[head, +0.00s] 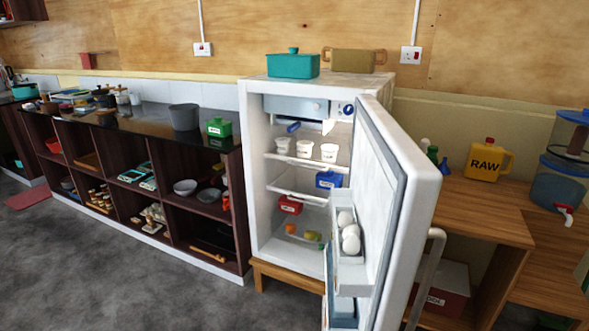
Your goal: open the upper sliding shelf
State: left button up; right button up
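A white fridge (257,190) stands on a low wooden stand with its door (400,200) swung open to the right. Inside, the upper shelf (279,160) bears several small white cups (304,148) and appears level with the fridge's front opening. A lower shelf (290,190) bears a blue box (328,179). A red box (290,205) and some produce lie further down. The door partly hides the right side of the interior. Neither of my grippers is in view.
Eggs (350,232) sit in a door rack. The door juts out over the floor at front right. A dark shelf counter (150,190) stands left, a wooden table (485,210) right. The floor (120,275) at front left is clear.

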aim_at(345, 137)
jog(key=i+j, duration=0.1)
jog(key=j, duration=0.3)
jog(key=i+j, duration=0.15)
jog(key=j, duration=0.3)
jog(key=i+j, duration=0.65)
jog(key=i+u, duration=0.05)
jog(key=i, duration=0.05)
